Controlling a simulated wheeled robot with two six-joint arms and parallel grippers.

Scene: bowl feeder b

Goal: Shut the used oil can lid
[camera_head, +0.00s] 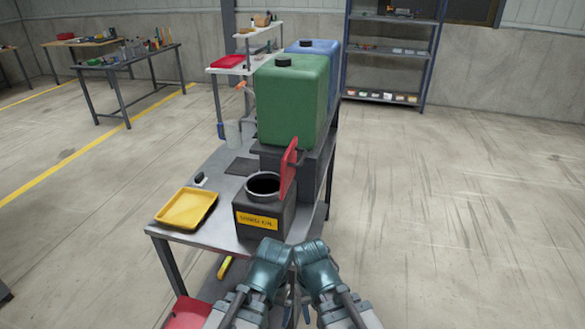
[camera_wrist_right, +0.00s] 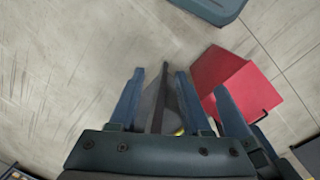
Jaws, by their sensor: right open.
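The used oil can (camera_head: 248,221) is a dark box with a yellow label and a round open mouth on top. It stands at the near right corner of the metal table. Its red lid (camera_head: 289,168) stands up, raised at the right side of the mouth. My right gripper (camera_head: 305,311) is low at the bottom of the head view, in front of the can and apart from it. In the right wrist view its blue fingers (camera_wrist_right: 160,90) are spread and hold nothing. My left gripper (camera_head: 288,313) is beside it; its fingers are mostly hidden.
A yellow tray (camera_head: 187,208) lies left of the can on the table (camera_head: 205,239). A green canister (camera_head: 290,105) and a blue one (camera_head: 331,60) stand behind. A red object (camera_head: 187,312) is low at the left, below the table. Floor at the right is clear.

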